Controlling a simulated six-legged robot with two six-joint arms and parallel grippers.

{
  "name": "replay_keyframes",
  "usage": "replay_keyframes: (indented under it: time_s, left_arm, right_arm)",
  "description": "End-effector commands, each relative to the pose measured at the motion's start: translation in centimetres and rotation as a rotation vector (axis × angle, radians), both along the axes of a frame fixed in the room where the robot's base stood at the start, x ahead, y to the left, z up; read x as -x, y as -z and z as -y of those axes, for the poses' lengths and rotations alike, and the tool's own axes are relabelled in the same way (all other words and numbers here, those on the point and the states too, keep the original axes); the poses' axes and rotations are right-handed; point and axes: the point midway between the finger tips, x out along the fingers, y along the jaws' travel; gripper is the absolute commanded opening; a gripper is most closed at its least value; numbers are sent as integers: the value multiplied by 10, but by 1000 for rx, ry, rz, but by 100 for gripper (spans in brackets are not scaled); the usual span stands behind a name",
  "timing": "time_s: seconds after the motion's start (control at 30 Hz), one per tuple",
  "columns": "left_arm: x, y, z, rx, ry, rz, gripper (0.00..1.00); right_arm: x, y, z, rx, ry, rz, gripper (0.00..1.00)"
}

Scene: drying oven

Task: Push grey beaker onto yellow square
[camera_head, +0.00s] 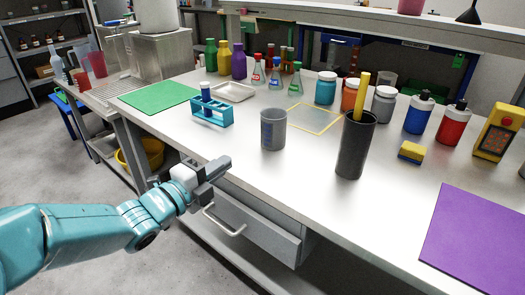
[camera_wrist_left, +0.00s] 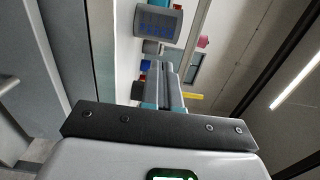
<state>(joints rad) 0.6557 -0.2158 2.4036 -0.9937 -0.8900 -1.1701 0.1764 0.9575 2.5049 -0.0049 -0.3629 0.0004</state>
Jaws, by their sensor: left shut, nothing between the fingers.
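The grey beaker (camera_head: 273,130) stands upright on the table, in front of and to the left of the yellow square (camera_head: 332,127). The square is a thin yellow outline on the tabletop, and the beaker's base is outside it. My left gripper (camera_head: 216,168) is shut and empty at the table's front edge, to the left of and nearer than the beaker, apart from it. In the left wrist view, turned sideways, a grey body with blue marks (camera_wrist_left: 158,24) near the top looks like the beaker. My right gripper is not in view.
A black cylinder (camera_head: 356,150) holding a yellow rod stands right of the beaker. A blue tube rack (camera_head: 212,112) stands to its left. Flasks (camera_head: 275,78) and jars (camera_head: 326,88) stand behind. A drawer handle (camera_head: 224,222) sticks out below the gripper.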

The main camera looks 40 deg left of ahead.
Motion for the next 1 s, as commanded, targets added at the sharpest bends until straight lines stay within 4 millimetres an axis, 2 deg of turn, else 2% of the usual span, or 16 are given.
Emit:
replay_keyframes:
  time_s: [0.17,0.6,0.8,1.0]
  left_arm:
    - [-22,0,2,2,3,1,0]
    - [-114,1,11,3,2,0,0]
    - [-136,0,11,3,0,-1,0]
    - [-141,0,11,2,-1,-2,0]
  right_arm:
    - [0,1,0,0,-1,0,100]
    - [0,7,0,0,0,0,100]
    - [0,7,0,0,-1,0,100]
    - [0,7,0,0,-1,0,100]
